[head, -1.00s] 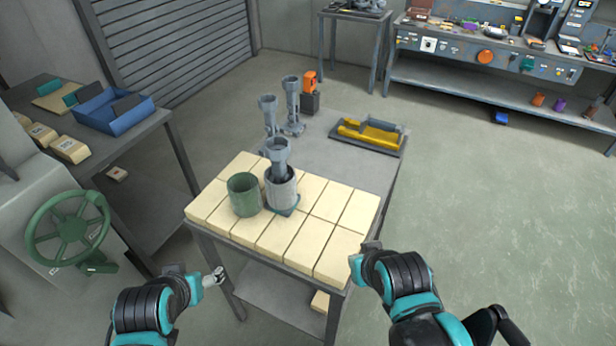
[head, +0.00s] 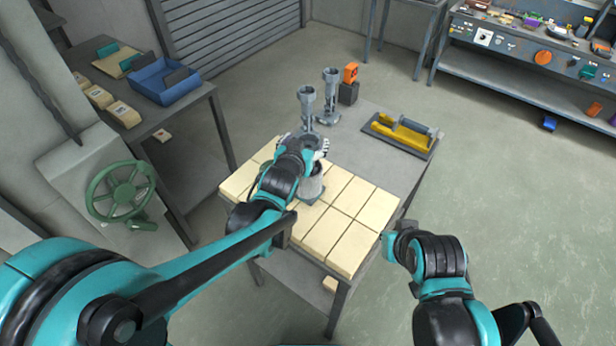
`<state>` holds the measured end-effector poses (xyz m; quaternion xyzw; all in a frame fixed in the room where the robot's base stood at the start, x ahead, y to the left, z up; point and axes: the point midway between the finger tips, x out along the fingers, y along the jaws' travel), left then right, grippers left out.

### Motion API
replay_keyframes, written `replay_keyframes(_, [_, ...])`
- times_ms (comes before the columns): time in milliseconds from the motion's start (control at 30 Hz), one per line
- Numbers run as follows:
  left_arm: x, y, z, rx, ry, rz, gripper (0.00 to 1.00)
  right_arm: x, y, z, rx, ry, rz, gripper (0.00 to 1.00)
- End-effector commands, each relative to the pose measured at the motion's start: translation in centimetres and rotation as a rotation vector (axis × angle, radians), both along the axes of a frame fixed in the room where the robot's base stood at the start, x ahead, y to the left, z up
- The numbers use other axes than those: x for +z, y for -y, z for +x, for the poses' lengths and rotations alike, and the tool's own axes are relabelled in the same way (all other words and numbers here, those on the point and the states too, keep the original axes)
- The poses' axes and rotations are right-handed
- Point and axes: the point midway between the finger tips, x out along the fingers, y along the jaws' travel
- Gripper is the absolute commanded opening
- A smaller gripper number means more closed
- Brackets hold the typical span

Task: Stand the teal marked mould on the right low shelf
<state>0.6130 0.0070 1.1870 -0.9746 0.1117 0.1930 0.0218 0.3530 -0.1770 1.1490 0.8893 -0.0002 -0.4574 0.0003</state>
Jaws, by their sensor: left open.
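A grey cylinder (head: 313,184) with a teal-edged base stands upright on the cream block top (head: 345,210) of the middle table. A grey funnel-topped piece stood in it earlier; now my left arm covers most of it. My left gripper (head: 319,147) is open at the top of this cylinder, its fingers partly hidden by my wrist; I cannot tell whether it touches. The green pot (head: 262,170) is almost all hidden behind my left arm. My right arm's end (head: 390,246) is by the table's right front corner; its fingers cannot be made out.
Two grey funnel-topped stands (head: 307,105) and an orange-and-black device (head: 349,84) are behind. A yellow tool in a dark tray (head: 402,137) lies back right. A low shelf (head: 292,288) runs under the table. A workbench (head: 520,85) with a low shelf stands far right, with open floor between.

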Motion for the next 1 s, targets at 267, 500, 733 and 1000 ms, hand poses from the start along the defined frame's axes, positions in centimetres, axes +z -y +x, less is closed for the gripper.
replay_keyframes(267, [-2.2,1.2,3.2,0.0,-0.001,-0.001,0.77,-1.0,0.0,0.0,0.0,0.0,0.0,0.0])
replay_keyframes(500, [-2.6,1.4,4.6,0.001,-0.001,0.001,0.77,-1.1,0.0,0.0,0.0,0.0,0.0,0.0])
replay_keyframes(733, [-2.6,1.4,4.5,0.001,-0.002,0.001,0.56,-1.0,0.0,0.0,0.0,0.0,0.0,0.0])
replay_keyframes(1000, [-2.6,1.4,4.5,0.001,-0.002,0.001,0.0,-1.1,0.0,0.0,0.0,0.0,0.0,0.0])
